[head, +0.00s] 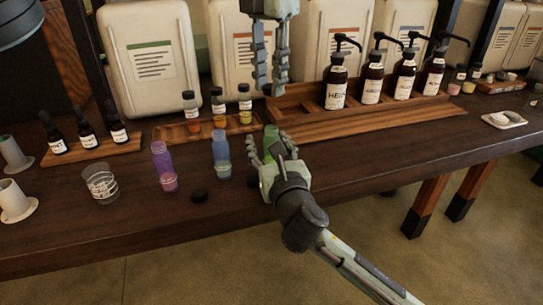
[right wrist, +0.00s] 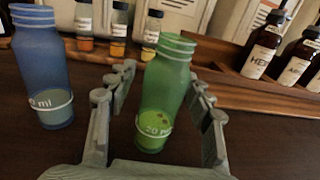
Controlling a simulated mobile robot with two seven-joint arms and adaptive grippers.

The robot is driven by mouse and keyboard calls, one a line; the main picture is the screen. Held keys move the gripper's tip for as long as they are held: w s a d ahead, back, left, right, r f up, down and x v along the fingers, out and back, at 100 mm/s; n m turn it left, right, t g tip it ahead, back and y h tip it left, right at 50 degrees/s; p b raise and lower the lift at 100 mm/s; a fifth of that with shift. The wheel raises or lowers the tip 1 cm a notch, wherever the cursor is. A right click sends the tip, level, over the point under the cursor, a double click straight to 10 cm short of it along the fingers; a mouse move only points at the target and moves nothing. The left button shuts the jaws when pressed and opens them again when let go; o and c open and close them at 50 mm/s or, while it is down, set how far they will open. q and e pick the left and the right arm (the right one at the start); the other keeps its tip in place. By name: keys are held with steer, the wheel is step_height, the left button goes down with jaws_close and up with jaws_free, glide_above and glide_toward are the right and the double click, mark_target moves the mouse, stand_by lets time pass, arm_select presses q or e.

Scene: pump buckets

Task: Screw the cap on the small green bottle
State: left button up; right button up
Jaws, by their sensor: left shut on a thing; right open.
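The small green bottle (head: 269,138) stands upright on the table, mostly hidden by my right gripper in the head view. The right wrist view shows the green bottle (right wrist: 165,85) whole, with a bare threaded neck and a "20 ml" mark. My right gripper (head: 276,146) is open, its fingers on both sides of the bottle; in the right wrist view the gripper (right wrist: 160,85) shows gaps beside it. My left gripper (head: 270,88) points down above the bottle, shut on a small dark thing, probably a black cap (head: 267,90), mostly hidden by the fingers.
A blue bottle (head: 221,152) and a purple bottle (head: 162,163) stand uncapped to the left. A black cap (head: 199,196) lies on the table near a glass (head: 101,184). Behind are a wooden tray (head: 300,98) with pump bottles (head: 336,88) and several small capped vials (head: 218,107).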

steer(key=shift+w+a, duration=0.1)
steer(key=shift+w, duration=0.35)
jaws_close()
stand_by(0.3)
